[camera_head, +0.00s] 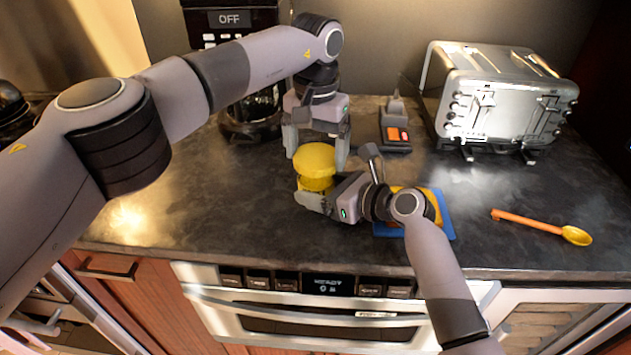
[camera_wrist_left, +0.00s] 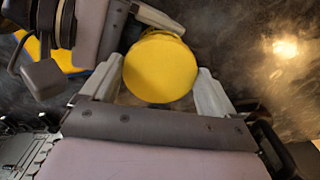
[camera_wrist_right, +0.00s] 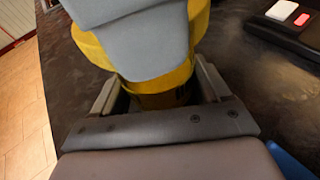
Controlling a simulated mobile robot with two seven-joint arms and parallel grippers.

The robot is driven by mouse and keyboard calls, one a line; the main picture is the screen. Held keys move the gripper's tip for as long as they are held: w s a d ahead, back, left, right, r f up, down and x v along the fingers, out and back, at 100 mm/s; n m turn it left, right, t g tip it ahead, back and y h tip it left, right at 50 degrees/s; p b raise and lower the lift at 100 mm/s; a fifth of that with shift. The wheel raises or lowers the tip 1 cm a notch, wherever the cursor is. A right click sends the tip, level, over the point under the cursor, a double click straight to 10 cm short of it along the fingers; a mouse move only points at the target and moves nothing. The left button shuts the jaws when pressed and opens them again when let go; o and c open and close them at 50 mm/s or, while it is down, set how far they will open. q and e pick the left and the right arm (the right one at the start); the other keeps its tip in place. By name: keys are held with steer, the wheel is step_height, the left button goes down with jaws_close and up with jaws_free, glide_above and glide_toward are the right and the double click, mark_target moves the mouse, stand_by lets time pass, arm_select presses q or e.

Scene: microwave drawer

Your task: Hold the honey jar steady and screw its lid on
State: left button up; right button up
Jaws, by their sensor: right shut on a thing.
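The yellow honey jar (camera_head: 318,184) stands on the dark counter with its wider round yellow lid (camera_head: 314,158) on top. How far the lid is screwed on cannot be told. My right gripper (camera_head: 313,201) is shut on the jar's body from the right; the jar also shows between its fingers in the right wrist view (camera_wrist_right: 163,98). My left gripper (camera_head: 317,150) points down over the lid, open, with one finger on either side. In the left wrist view, the lid (camera_wrist_left: 160,67) sits between the fingers. A left finger hides part of the lid in the right wrist view.
A blue board (camera_head: 447,228) with a yellow-orange item lies right of the jar, partly behind my right arm. An orange spoon (camera_head: 540,226) lies farther right. A toaster (camera_head: 500,100), a small dark device (camera_head: 394,130) and a coffee maker (camera_head: 250,112) stand behind. Counter left of the jar is clear.

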arm_select(q)
steer(key=shift+o, duration=0.7)
steer(key=shift+d, duration=0.25)
steer(key=n, duration=0.7)
steer(key=shift+a, duration=0.15)
steer(key=n, duration=0.6)
steer(key=shift+n, duration=0.4)
steer(key=c, duration=0.9)
steer(key=m, duration=0.4)
steer(key=shift+c, duration=0.2)
steer(key=m, duration=0.3)
steer(key=shift+m, duration=0.3)
steer(key=m, duration=0.6)
steer(key=shift+s+d, duration=0.1)
steer(key=shift+d, duration=0.1)
